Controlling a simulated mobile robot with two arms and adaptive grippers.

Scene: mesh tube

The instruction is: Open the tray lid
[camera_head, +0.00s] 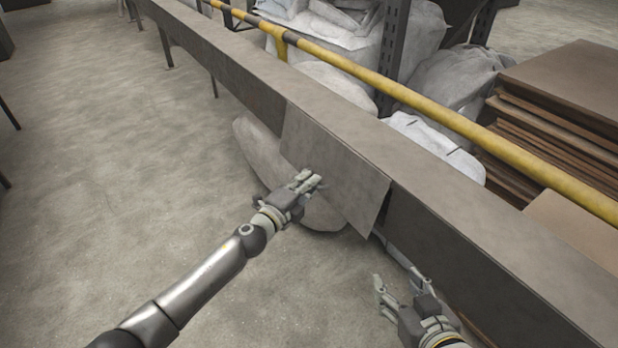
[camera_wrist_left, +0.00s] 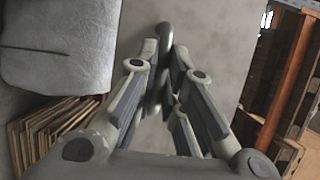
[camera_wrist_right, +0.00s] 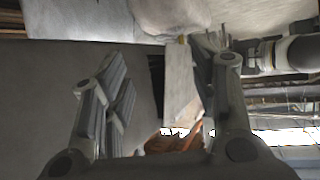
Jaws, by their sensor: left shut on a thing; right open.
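The tray is a long grey metal channel (camera_head: 480,245) running diagonally across the head view. Its lid (camera_head: 335,160) is a flat grey panel on the near side, sloping down, its lower right corner standing out from the channel. My left gripper (camera_head: 312,181) is at the lid's face, shut on a dark handle, which shows between its fingers in the left wrist view (camera_wrist_left: 163,60). My right gripper (camera_head: 398,284) is open and empty, below and right of the lid, close to the channel's side. The tray's inside is hidden.
A pale sack (camera_head: 255,150) lies on the floor behind and under the lid. A yellow rail (camera_head: 440,113) runs along the far side, with white sacks (camera_head: 435,140) and stacked brown sheets (camera_head: 555,95) beyond. The concrete floor (camera_head: 110,180) at left is clear.

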